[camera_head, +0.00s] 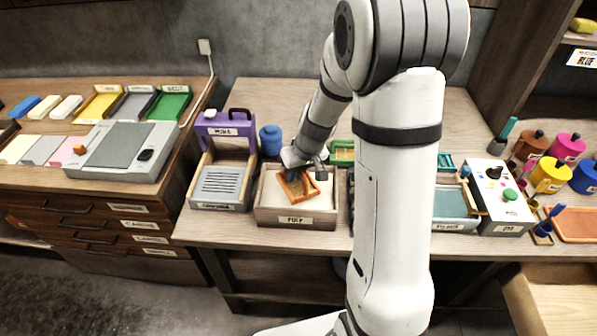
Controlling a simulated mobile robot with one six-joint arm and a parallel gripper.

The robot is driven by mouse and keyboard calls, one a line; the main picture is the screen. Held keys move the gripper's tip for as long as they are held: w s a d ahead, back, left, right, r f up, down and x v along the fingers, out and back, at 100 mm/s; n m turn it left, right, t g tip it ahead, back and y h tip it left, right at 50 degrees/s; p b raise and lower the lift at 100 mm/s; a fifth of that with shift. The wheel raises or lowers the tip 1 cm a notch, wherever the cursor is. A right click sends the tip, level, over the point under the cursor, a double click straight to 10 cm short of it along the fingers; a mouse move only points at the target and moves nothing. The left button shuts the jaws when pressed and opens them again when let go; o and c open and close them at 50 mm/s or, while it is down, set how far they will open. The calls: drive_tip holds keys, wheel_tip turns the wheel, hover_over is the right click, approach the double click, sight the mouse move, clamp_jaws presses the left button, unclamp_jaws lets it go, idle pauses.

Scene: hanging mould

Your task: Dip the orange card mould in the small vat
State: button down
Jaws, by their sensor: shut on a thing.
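The orange card mould (293,194) is a small frame with a brownish mesh. It is tilted and sits at or just above the pale contents of the vat labelled PULP (296,220); I cannot tell whether it touches them. My gripper (291,177) is shut on the mould's far edge, above the vat. The fingertips are small and partly hidden by the wrist.
A grey ribbed tray (221,187) with a purple stand (226,128) is left of the vat, and a blue round container (271,139) is behind it. A green frame (342,152) is close right, partly hidden by my arm. Colour pots (550,174) stand far right.

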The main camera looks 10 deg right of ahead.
sight(298, 185)
drive_tip(key=shift+f+b, duration=2.85)
drive_tip(key=shift+f, duration=0.15)
drive_tip(key=shift+r, duration=0.2)
drive_tip(key=shift+r+p, duration=2.75)
drive_tip(key=shift+r, duration=1.25)
drive_tip(key=shift+s, duration=0.1)
